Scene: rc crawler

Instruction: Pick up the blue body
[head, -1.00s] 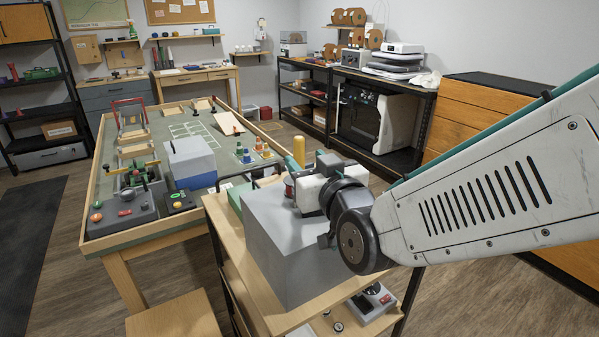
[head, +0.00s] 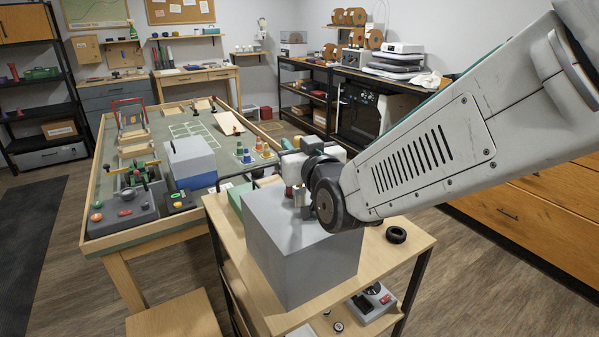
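I cannot make out a separate blue body with certainty. A box with a pale grey top and a blue lower part (head: 197,170) stands on the long table at left. Small blue pieces (head: 246,157) stand farther right on that table. My gripper (head: 291,172) is above the far edge of the large grey box on the wooden cart, well to the right of the blue-and-grey box. Its fingertips are small and partly hidden by my wrist, so its opening and any hold are unclear.
The large grey box (head: 290,265) fills much of the cart top (head: 385,262). A black ring (head: 396,235) lies at the cart's right. A control panel with coloured buttons (head: 122,212) is at the table's near end. A wooden stool (head: 175,315) stands in front.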

